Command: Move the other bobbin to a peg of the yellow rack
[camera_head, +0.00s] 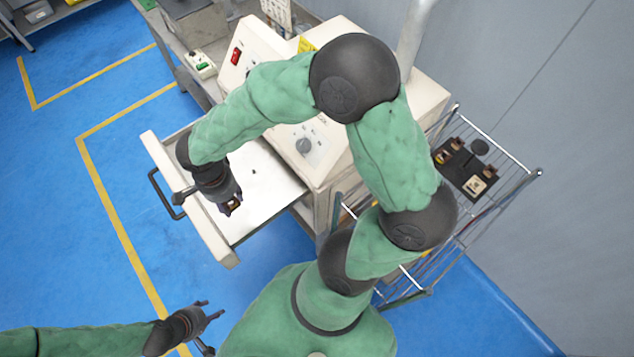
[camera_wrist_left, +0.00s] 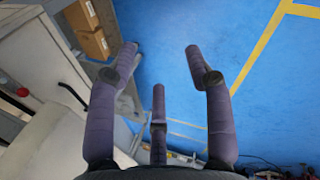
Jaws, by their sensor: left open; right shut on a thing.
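My right gripper (camera_head: 228,203) is over the open drawer (camera_head: 266,190) of the cream machine. It is shut on a small brown and dark piece (camera_head: 235,206), which looks like a bobbin but is mostly hidden by the fingers. My left gripper (camera_head: 206,315) is open and empty, low over the blue floor; its spread fingers also show in the left wrist view (camera_wrist_left: 160,75). The yellow rack cannot be made out clearly; only a yellow bit (camera_head: 426,252) shows behind my right arm at the wire shelf.
The cream machine (camera_head: 304,146) stands behind the drawer. A wire shelf (camera_head: 513,190) at right holds a black tray (camera_head: 455,163) with small copper-brown parts. Cardboard boxes (camera_wrist_left: 95,44) show in the left wrist view. The floor left of the drawer is clear.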

